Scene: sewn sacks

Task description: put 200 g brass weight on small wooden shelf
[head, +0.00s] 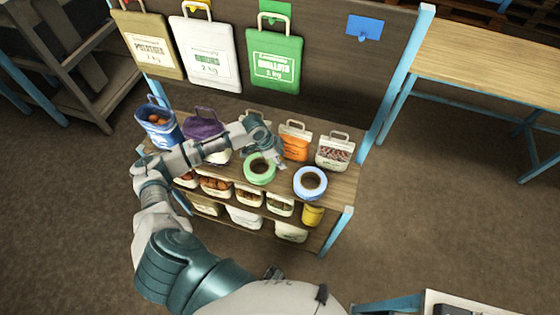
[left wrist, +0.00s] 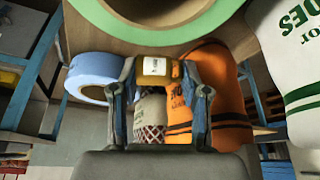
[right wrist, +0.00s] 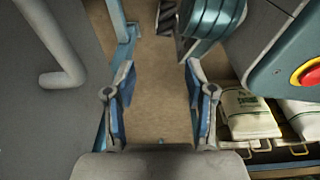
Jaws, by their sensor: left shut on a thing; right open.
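The brass weight (left wrist: 176,71), with a white label, is between the fingertips of my left gripper (left wrist: 158,80) in the left wrist view. In the head view my left gripper (head: 274,156) is above the top board of the small wooden shelf (head: 345,186), behind the green tape roll (head: 260,168) and near the orange sack (head: 295,142). The weight cannot be made out there. I cannot tell whether it touches the board. My right gripper (right wrist: 158,85) is open and empty over the floor in the right wrist view.
A blue tape roll (head: 310,183) lies on the top board at the right, with a white sack (head: 333,152) behind it. A purple sack (head: 203,122) and blue bag (head: 158,122) stand left. Small sacks and a yellow container (head: 312,215) fill lower levels. Bags hang on the back panel.

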